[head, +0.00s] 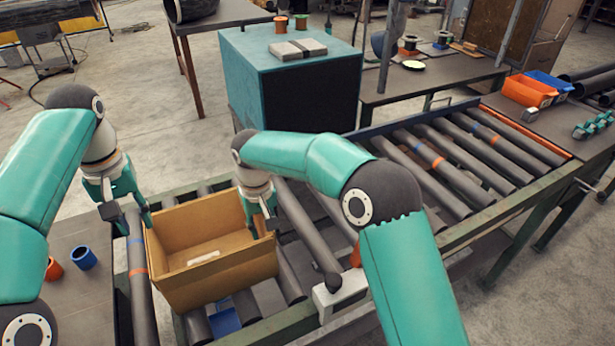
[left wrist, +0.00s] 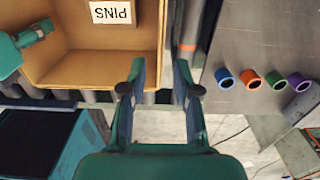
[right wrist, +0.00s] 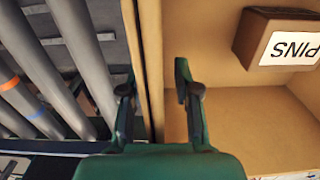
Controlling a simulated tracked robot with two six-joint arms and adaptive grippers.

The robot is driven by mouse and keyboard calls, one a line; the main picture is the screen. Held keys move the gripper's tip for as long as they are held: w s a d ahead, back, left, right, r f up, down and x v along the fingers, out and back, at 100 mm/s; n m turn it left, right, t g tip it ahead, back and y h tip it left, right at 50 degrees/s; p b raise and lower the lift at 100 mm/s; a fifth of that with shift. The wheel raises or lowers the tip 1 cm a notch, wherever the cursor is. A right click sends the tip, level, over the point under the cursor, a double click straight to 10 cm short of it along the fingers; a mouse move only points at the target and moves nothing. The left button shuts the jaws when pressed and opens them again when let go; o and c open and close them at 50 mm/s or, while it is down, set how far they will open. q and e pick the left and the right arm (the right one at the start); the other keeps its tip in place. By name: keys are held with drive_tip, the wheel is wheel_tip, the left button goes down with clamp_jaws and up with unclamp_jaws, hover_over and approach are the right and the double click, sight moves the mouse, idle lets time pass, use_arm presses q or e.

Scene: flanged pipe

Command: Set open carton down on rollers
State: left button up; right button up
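The open tan carton (head: 222,279) is over the rollers (head: 290,262) in the head view, roughly level; I cannot tell whether its base touches them. A small brown box with a PINS label (right wrist: 285,45) lies inside it. My left gripper (left wrist: 158,85) is open at the carton's left wall, its fingers apart on either side of the wall's edge. My right gripper (right wrist: 155,85) is open astride the right wall, one finger inside and one outside, with gaps visible. In the head view my left gripper (head: 133,222) and right gripper (head: 262,222) flank the carton.
A grey side table (head: 70,262) on the left holds coloured rings, including a blue ring (head: 84,258). A teal cabinet (head: 285,85) stands behind the conveyor. Bare rollers (head: 470,150) continue to the right. A blue object (head: 224,318) shows below the rollers.

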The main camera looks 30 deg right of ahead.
use_arm(q)
drive_tip(key=shift+r, duration=0.95)
use_arm(e)
drive_tip(key=shift+r, duration=0.1)
wheel_tip(320, 180, up, 12)
drive_tip(key=shift+f, duration=0.2)
